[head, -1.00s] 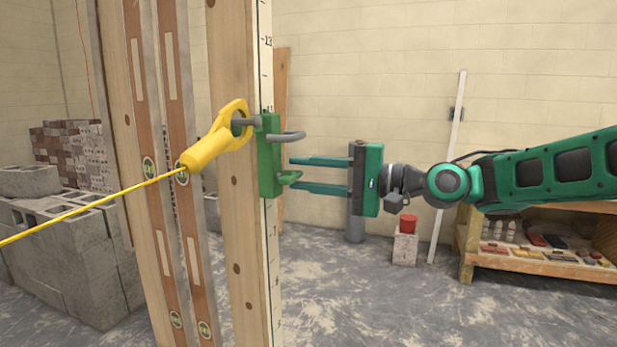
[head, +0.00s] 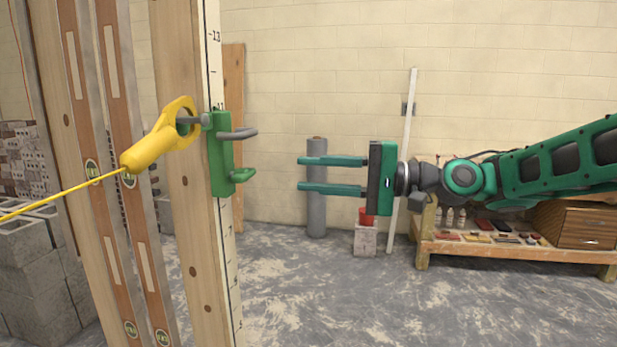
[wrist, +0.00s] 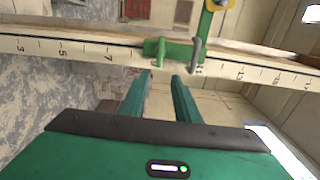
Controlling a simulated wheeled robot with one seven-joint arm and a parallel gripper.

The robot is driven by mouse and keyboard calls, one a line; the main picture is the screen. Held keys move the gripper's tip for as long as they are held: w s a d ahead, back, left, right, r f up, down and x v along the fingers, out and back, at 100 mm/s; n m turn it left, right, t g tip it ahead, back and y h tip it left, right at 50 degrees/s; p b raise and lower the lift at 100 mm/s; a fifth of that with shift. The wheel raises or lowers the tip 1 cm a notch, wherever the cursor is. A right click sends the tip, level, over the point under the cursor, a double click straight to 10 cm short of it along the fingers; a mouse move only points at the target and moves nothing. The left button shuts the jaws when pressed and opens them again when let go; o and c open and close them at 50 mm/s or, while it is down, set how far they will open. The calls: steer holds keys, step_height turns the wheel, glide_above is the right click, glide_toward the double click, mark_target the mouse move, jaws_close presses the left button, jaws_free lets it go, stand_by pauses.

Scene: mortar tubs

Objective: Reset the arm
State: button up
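My gripper (head: 300,174) is open and empty, its two green fingers pointing left in the head view. It is apart from the green bracket (head: 220,155) on the upright wooden post with a numbered scale. A yellow handle (head: 160,137) with a yellow line hangs by its ring on the bracket's grey hook. In the wrist view the open gripper (wrist: 162,78) points toward the green bracket (wrist: 168,50), which lies beyond the fingertips. A small part of the yellow ring (wrist: 217,4) shows at the top.
A wooden shelf (head: 440,246) with small items stands at the right. A grey roll (head: 316,200), a red cup (head: 366,216) on a block and a white straight bar (head: 405,150) stand by the back wall. Grey blocks (head: 40,265) are stacked at left. The middle floor is clear.

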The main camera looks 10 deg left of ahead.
steer(key=w+d+f+t+h, duration=0.3)
steer(key=d+f+h, duration=0.5)
steer(key=d+f, duration=0.4)
steer(key=s+d+f+m+h, duration=0.1)
steer(key=s+d+f+h, duration=0.1)
steer(key=d+f, duration=0.35)
steer(key=s+d+f+m+h, duration=0.1)
steer(key=s+d+f+h, duration=0.15)
steer(key=d, duration=0.55)
steer(key=s+d+f+m+g+h, duration=0.1)
steer(key=s+d+f+h, duration=0.35)
steer(key=s+d, duration=0.65)
steer(key=s+d+f+m+g, duration=0.1)
steer(key=s+d+f+g, duration=0.1)
steer(key=s+d, duration=0.3)
steer(key=s+d+f+m+g, duration=0.1)
steer(key=s+d, duration=0.4)
steer(key=s, duration=0.6)
steer(key=shift+s+d+f+g+h, duration=0.2)
steer(key=shift+d+f+g+h, duration=0.1)
steer(key=shift+f+g+h, duration=0.1)
